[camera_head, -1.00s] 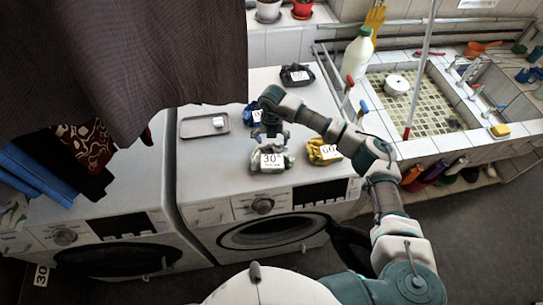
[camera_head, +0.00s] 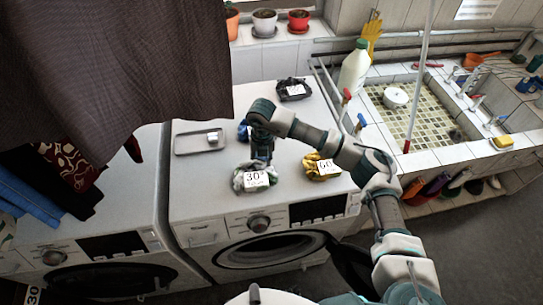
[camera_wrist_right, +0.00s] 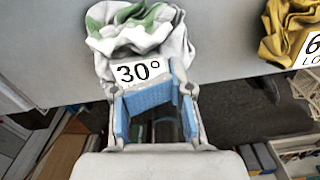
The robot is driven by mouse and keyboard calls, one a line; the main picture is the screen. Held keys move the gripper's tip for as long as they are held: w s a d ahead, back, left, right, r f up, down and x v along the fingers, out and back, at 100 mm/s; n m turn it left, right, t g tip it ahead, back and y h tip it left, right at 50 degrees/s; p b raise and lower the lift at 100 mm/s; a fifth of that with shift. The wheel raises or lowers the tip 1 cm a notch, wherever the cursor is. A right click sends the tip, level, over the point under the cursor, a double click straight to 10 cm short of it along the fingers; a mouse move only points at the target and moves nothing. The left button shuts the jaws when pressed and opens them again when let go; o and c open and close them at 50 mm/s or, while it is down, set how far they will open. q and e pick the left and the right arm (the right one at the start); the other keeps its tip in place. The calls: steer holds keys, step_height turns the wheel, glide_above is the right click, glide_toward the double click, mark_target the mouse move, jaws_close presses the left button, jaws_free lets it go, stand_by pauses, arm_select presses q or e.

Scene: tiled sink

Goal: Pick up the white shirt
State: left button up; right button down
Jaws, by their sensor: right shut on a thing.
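The white shirt (camera_head: 254,179) is a crumpled white cloth with green patches and a "30°" label. In the head view it is at the top front of the right-hand washing machine. My right gripper (camera_head: 262,158) reaches down to it from above and is shut on its cloth. In the right wrist view the shirt (camera_wrist_right: 140,35) bunches at the fingertips (camera_wrist_right: 152,88), with its label by the blue finger pads. I cannot tell whether the shirt is clear of the machine top. My left gripper is not in view.
A yellow cloth (camera_head: 318,167) lies just right of the shirt. A blue cloth (camera_head: 243,130) is partly hidden behind my arm. A black cloth (camera_head: 292,89) lies farther back. A grey tray (camera_head: 188,144) is at left. A dark hanging cloth (camera_head: 100,70) fills the upper left.

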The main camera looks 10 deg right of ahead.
steer(key=s+a+r+b, duration=0.1)
steer(key=s+a+b, duration=0.1)
steer(key=s+a, duration=0.6)
steer(key=shift+a+r, duration=0.15)
steer(key=shift+a, duration=0.15)
steer(key=shift+s, duration=0.1)
steer(key=c, duration=0.9)
jaws_free()
steer(key=o, duration=0.4)
steer(key=shift+c, duration=0.2)
steer(key=shift+o, duration=0.8)
steer(key=shift+a, duration=0.25)
